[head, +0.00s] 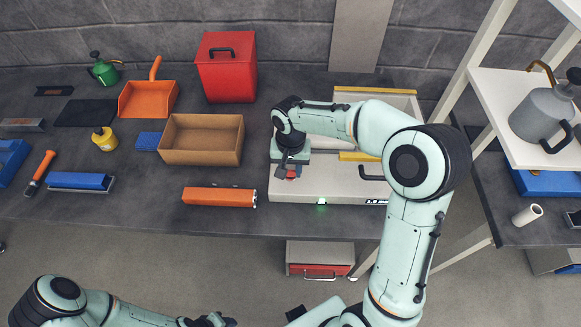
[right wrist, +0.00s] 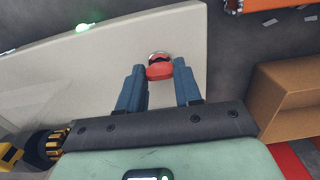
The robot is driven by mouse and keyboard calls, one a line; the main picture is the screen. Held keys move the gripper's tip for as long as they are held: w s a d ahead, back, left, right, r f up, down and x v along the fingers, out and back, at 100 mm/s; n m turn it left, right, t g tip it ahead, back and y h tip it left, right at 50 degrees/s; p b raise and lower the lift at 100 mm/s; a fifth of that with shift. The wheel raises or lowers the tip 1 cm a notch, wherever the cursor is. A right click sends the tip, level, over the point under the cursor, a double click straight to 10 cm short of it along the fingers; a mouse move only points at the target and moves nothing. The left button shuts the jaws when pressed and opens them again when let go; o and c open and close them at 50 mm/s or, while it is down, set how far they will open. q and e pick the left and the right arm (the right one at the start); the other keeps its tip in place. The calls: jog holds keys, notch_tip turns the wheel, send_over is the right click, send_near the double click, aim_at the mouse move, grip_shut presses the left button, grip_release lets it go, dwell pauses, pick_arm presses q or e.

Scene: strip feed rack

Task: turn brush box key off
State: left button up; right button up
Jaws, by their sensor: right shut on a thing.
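The brush box is a pale, low box (head: 340,190) at the front of the bench, with a dark handle and a lit green lamp (head: 322,203) on its front edge. Its red key (head: 291,175) is at the box's left part; it also shows in the right wrist view (right wrist: 160,71), on a round metal base. My right gripper (head: 291,170) points down at the key and is shut on it, with one blue finger on each side in the wrist view. My left gripper (head: 212,319) is at the bottom edge, away from the bench; its fingers are unclear.
A brown open box (head: 202,158) and an orange bar-shaped thing (head: 218,197) lie left of the pale box. A red bin (head: 227,85) stands behind. A white shelf (head: 500,105) holding a grey can (head: 540,112) rises at right. A drawer unit (head: 320,257) is below.

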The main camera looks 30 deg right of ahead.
pick_arm(q)
jog(key=shift+s+f, duration=0.1)
pick_arm(e)
jog(key=m+b, duration=0.1)
jog(key=m, duration=0.2)
jog(key=shift+m, duration=0.4)
jog(key=m+b, duration=0.1)
jog(key=m, duration=0.3)
jog(key=shift+m, duration=0.3)
jog(key=m, duration=0.4)
jog(key=shift+b, duration=0.35)
pick_arm(q)
jog(key=s+f, duration=0.2)
jog(key=f, duration=0.1)
jog(key=shift+s+f, duration=0.15)
jog(key=shift+f, duration=0.1)
pick_arm(e)
jog(key=m, duration=0.5)
jog(key=shift+m, duration=0.3)
jog(key=o, duration=1)
jog(key=shift+o, duration=0.2)
jog(key=shift+r, duration=0.1)
